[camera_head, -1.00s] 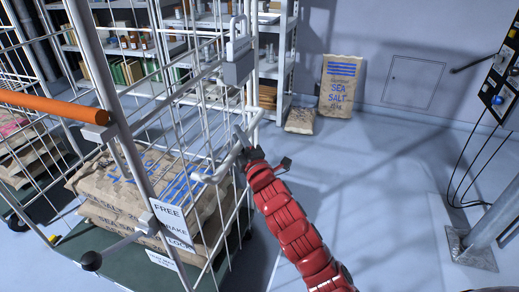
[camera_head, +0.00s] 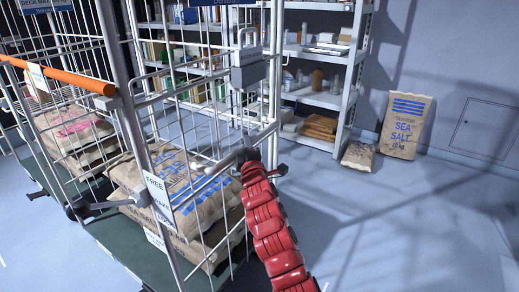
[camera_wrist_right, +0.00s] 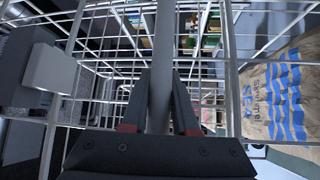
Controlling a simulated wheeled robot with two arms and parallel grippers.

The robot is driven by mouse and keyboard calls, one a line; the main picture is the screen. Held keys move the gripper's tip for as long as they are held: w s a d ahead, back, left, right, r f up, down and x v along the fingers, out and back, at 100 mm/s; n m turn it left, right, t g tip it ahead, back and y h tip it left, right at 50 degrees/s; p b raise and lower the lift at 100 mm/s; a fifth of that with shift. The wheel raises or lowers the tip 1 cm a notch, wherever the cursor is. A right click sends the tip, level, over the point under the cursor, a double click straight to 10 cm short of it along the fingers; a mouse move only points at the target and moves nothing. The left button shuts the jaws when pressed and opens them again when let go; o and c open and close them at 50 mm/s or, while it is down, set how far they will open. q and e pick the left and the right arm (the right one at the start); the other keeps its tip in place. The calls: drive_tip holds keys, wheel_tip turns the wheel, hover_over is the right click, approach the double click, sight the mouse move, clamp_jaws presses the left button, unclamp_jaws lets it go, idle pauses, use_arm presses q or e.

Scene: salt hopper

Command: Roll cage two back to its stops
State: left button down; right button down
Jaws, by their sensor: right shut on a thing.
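A white wire roll cage (camera_head: 132,120) stands at front left, with sea salt sacks (camera_head: 196,192) stacked on its dark green base (camera_head: 118,248). No cage number is readable. A card on its front post reads FREE, BRAKE and LOCK (camera_head: 160,197). A lever with a dark knob (camera_head: 76,208) sticks out beside it. My right gripper (camera_head: 246,156) is at the cage's right side. In the right wrist view its fingers (camera_wrist_right: 160,92) are shut around a grey bar (camera_wrist_right: 161,50) of the cage. My left gripper is not in view. The cage's stops cannot be made out.
Shelving (camera_head: 355,75) stands behind the cage. A salt sack (camera_head: 407,125) leans on the back wall, with a smaller one (camera_head: 358,156) beside it. Floor at right (camera_head: 400,225) is clear.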

sight(233, 140)
drive_tip(key=a, duration=0.1)
drive_tip(key=w+a+f, duration=0.1)
drive_tip(key=w+a+b, duration=0.1)
drive_tip(key=shift+w+a+f, duration=0.15)
drive_tip(key=shift+w+a, duration=0.1)
drive_tip(key=shift+a, duration=0.15)
drive_tip(key=shift+w+a, duration=0.15)
drive_tip(key=shift+a, duration=0.05)
drive_tip(key=shift+d+r, duration=0.1)
drive_tip(key=shift+r, duration=0.1)
drive_tip(key=c, duration=1)
unclamp_jaws()
drive_tip(key=o, duration=0.3)
drive_tip(key=shift+w, duration=0.2)
drive_tip(key=shift+s+r, duration=0.1)
drive_tip(key=shift+r, duration=0.05)
